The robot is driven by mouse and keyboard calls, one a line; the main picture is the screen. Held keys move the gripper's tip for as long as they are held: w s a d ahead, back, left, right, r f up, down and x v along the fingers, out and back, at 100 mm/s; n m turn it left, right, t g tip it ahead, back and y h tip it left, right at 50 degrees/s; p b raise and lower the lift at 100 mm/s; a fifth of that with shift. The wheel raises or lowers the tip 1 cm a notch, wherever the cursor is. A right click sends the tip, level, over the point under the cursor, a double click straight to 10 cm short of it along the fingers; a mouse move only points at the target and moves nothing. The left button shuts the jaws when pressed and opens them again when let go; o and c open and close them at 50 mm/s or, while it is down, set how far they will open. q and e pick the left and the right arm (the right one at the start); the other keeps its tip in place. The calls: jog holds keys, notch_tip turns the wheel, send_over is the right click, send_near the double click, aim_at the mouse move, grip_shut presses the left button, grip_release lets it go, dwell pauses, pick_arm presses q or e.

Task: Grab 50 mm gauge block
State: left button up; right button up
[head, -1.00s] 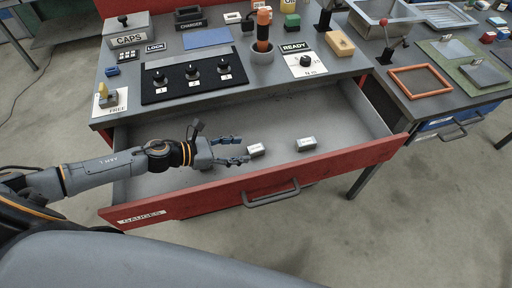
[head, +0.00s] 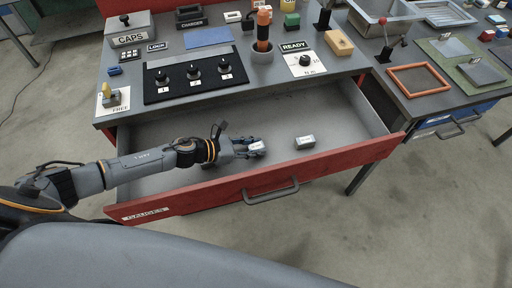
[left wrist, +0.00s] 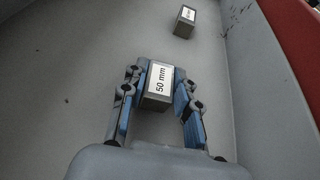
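The 50 mm gauge block (left wrist: 158,85) is a small grey block with a white label reading "50 mm". It lies in the open drawer and also shows in the head view (head: 257,146). My left gripper (left wrist: 160,80) has one finger on each side of the block, with the fingertips against its sides. It appears shut on the block, low over the drawer floor; the head view shows the same gripper (head: 254,147). A second small labelled block (head: 305,142) lies to the right, apart from the gripper. It shows at the top of the left wrist view (left wrist: 184,21). My right gripper is out of view.
The drawer's red front (head: 340,163) with its handle stands on the near side. The workbench edge overhangs behind, with a black knob panel (head: 194,79) on top. The drawer floor (head: 345,115) is mostly clear.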

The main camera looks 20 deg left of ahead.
pick_arm(q)
grip_shut()
jog(key=shift+r, duration=0.1)
jog(key=shift+r, duration=0.65)
jog(key=s+a+r+b, duration=0.3)
jog(key=s+a+r, duration=0.3)
jog(key=s+r, duration=0.5)
jog(key=shift+s+r, duration=0.3)
jog(key=shift+s, duration=0.5)
